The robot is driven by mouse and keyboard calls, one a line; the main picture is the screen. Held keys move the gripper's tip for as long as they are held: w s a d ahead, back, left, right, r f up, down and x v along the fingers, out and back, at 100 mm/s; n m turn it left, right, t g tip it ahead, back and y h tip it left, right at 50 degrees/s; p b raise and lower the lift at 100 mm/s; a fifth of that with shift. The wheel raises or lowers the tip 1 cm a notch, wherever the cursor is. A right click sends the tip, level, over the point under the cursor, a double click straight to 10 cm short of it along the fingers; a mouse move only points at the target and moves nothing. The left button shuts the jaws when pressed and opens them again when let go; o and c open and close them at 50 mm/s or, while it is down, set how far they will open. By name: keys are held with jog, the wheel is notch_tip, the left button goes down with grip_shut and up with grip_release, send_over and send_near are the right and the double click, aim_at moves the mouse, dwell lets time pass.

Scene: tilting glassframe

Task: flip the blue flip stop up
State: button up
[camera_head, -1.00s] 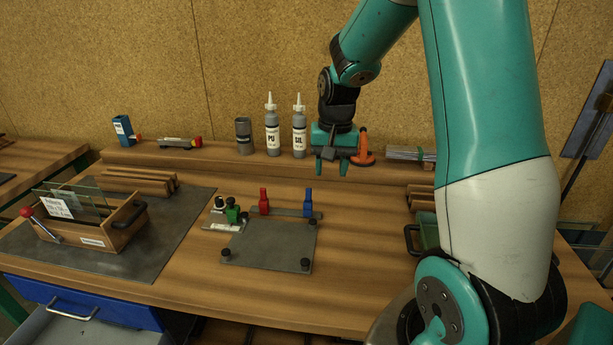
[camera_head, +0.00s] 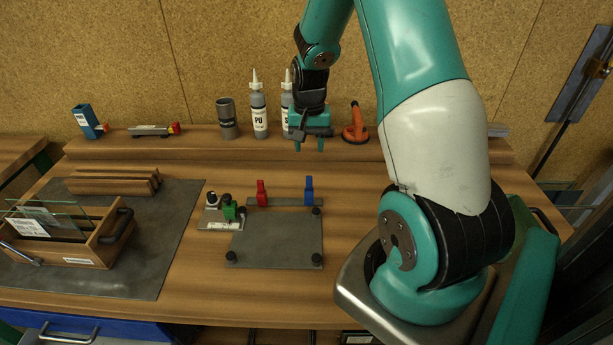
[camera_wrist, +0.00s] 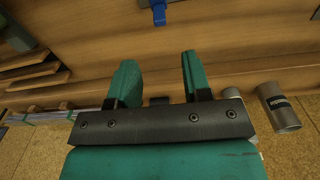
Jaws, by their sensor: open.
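The blue flip stop (camera_head: 309,190) is at the right end of the grey rail (camera_head: 285,202) along the back edge of a grey plate. It shows at the top edge of the wrist view (camera_wrist: 158,12), partly cut off. I cannot tell its exact tilt. My gripper (camera_head: 309,146) is behind and above it, over the area by the back ledge, pointing down. Its green fingers (camera_wrist: 159,72) are apart with nothing between them. The blue flip stop is clear of the fingers.
A red flip stop (camera_head: 261,193) is at the rail's left. The plate (camera_head: 275,242) carries black knobs. Bottles (camera_head: 259,112) and an orange-handled suction cup (camera_head: 355,124) stand close to my gripper on the ledge. A wooden box (camera_head: 95,250) of glass is at left.

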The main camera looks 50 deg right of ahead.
aim_at(309, 176)
notch_tip(309, 176, down, 12)
jog(key=shift+r+p, duration=0.1)
jog(key=shift+p, duration=1.05)
jog(key=shift+c, duration=0.4)
grip_shut()
